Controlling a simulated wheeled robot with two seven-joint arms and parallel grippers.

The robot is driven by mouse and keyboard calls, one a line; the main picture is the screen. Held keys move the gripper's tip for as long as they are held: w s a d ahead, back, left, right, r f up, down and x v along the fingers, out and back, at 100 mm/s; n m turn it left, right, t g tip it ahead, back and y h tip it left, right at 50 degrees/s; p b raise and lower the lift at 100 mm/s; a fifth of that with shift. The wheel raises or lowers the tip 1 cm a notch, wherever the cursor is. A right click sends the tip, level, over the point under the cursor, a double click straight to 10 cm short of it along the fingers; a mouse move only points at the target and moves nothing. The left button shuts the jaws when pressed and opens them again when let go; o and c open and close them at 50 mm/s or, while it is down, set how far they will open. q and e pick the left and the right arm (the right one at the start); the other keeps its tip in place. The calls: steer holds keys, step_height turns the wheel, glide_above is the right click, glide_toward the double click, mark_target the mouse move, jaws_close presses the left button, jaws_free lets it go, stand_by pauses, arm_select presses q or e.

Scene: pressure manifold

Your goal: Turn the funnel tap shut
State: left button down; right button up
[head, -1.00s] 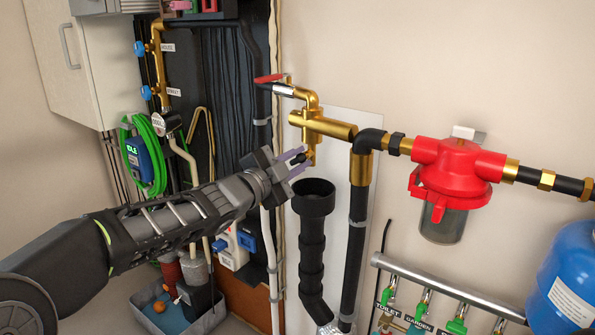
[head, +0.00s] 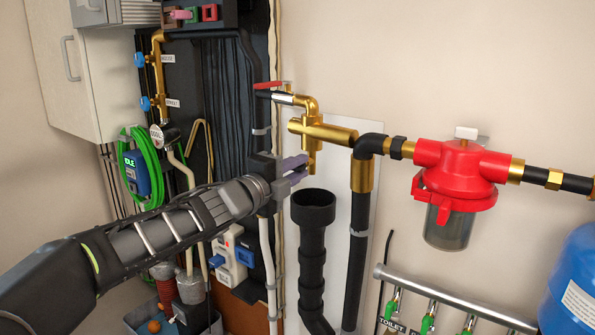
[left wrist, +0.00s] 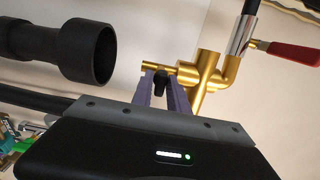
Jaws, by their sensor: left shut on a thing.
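The funnel tap is a small brass outlet (head: 311,160) under the horizontal brass body (head: 322,131), above the black funnel (head: 314,207). Its black handle (left wrist: 160,82) shows between my finger pads in the left wrist view; the fingers hide it in the head view. My left gripper (head: 302,164) is at the tap from the left. It is shut on the black handle, also seen in the left wrist view (left wrist: 163,80). The exact turn of the handle is hard to tell. My right gripper is not in view.
A red lever (head: 268,86) sits above the brass body. A red filter housing (head: 461,172) is on the pipe to the right. A black vertical pipe (head: 357,235) stands right of the funnel. Green-handled valves (head: 428,322) and a blue tank (head: 575,285) are at lower right.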

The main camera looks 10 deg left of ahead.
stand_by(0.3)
arm_select(q)
steer(key=c, duration=1.5)
jaws_free()
steer(key=shift+o, duration=0.2)
steer(key=v, duration=0.8)
steer(key=shift+p, duration=0.45)
